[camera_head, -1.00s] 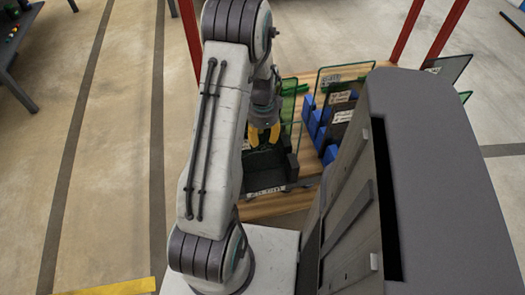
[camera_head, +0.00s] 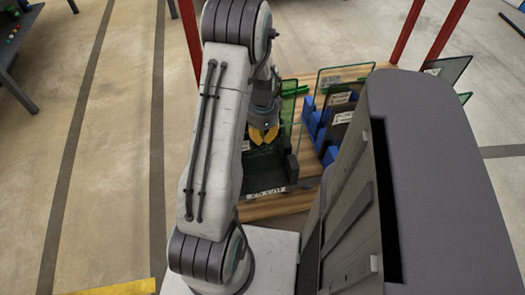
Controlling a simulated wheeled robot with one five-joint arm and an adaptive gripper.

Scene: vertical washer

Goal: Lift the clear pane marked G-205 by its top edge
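My gripper (camera_head: 264,136) has yellow fingertips and points down over a dark rack (camera_head: 266,192) with a label on its front. The fingertips sit close together; a gap or a pane edge between them is too small to make out. A green-edged clear pane (camera_head: 290,103) stands just right of my gripper. Another clear pane with a label (camera_head: 333,79) stands farther right, among blue holders (camera_head: 315,118). The label writing is too small to read, so I cannot tell which pane is G-205.
A large grey machine (camera_head: 435,170) fills the right and hides part of the wooden table (camera_head: 270,207). Red posts (camera_head: 190,38) rise behind the table. A dark-tinted pane (camera_head: 449,67) stands at its far right. The floor at left is open.

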